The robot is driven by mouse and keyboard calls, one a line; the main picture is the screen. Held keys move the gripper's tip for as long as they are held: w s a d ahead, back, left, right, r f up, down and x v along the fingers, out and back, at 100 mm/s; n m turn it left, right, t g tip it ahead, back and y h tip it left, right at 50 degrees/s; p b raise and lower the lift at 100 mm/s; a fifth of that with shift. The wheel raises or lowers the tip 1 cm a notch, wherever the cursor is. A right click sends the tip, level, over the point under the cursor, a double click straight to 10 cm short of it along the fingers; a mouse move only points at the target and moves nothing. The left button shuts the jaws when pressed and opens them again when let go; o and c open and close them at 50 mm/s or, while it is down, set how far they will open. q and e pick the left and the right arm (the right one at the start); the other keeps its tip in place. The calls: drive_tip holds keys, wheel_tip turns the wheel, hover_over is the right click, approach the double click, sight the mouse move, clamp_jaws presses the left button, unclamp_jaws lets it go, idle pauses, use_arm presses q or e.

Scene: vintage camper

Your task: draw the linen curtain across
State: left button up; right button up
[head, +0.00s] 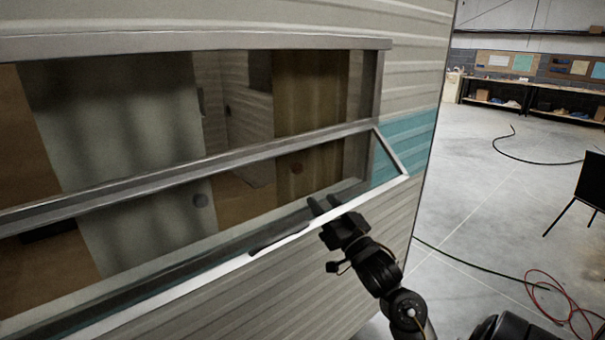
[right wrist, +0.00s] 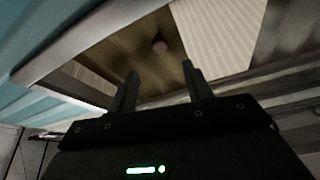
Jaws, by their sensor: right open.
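A brown panel (head: 308,95) with vertical shading hangs further right and has a small round knob (head: 296,168). I cannot tell for sure which is the linen one. The brown panel also shows in the right wrist view (right wrist: 135,55). My right gripper (head: 323,204) is open and empty, by the lower window edge, its fingers pointing at the opening and apart from both cloths. My left gripper is not in view.
The window's lower sash (head: 395,152) is tilted outward, with a dark handle (head: 278,240) on its bottom rail. The frame's middle bar (head: 200,172) crosses the opening. Ribbed camper siding surrounds it. Open concrete floor (head: 475,200) with cables lies to the right.

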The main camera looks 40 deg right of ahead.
drive_tip(key=p+x, duration=0.3)
drive_tip(key=x, duration=0.7)
drive_tip(key=shift+p, duration=0.35)
drive_tip(key=shift+w+r, duration=0.15)
drive_tip(key=shift+w, duration=0.3)
drive_tip(key=shift+a, duration=0.1)
clamp_jaws()
